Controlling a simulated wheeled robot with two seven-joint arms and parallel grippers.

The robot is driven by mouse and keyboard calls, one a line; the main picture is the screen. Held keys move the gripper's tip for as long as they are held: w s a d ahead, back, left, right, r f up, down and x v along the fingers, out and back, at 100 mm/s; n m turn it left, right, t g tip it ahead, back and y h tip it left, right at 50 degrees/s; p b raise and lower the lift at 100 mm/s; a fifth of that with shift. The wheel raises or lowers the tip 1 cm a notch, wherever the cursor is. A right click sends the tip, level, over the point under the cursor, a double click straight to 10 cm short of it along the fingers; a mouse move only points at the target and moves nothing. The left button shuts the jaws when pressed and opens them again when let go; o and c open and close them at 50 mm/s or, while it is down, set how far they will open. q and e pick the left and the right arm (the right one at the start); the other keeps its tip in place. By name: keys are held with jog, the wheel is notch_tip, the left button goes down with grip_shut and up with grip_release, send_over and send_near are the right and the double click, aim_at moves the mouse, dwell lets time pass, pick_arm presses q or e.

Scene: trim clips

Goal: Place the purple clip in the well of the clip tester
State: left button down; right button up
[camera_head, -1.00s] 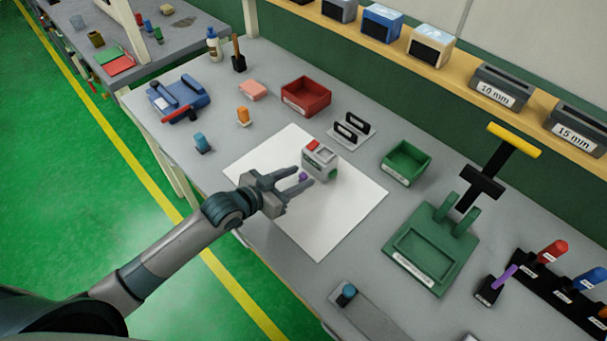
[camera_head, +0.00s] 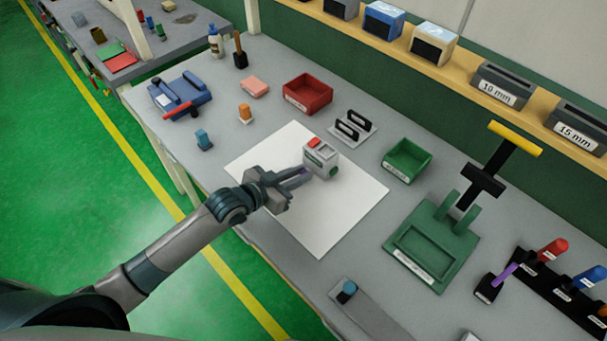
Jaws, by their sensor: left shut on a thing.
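The purple clip (camera_head: 305,171) is small and shows only as a bit of purple at the tips of my left gripper (camera_head: 300,177). The fingers are shut on it and hide most of it. The clip tester (camera_head: 320,158) is a small light grey box with a red part on top, a green part on its side and a pale recessed top. It stands on the white sheet, just beyond the fingertips. I cannot tell whether the clip touches the tester. My right gripper is not in view.
The white sheet (camera_head: 330,220) is clear around the tester. A black-handled rack (camera_head: 352,128), a red tray (camera_head: 307,95) and a green tray (camera_head: 407,160) stand behind. A green press (camera_head: 435,240) is at right. An orange piece (camera_head: 245,114) and a blue piece (camera_head: 203,140) stand at left.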

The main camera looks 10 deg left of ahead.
aim_at(316, 161)
pick_arm(q)
jog(key=shift+r+b, duration=0.3)
jog(key=shift+r, duration=0.25)
jog(key=r, duration=0.1)
jog(key=r+b, duration=0.1)
jog(key=r, duration=0.1)
jog(key=shift+s+d+r, duration=0.15)
jog(key=shift+s+d, duration=0.15)
jog(key=shift+d, duration=0.1)
jog(key=s+d+r+b, duration=0.2)
jog(key=s+d+r, duration=0.4)
jog(key=s+d, duration=0.1)
jog(key=shift+d+r, duration=0.3)
jog(key=shift+d, duration=0.25)
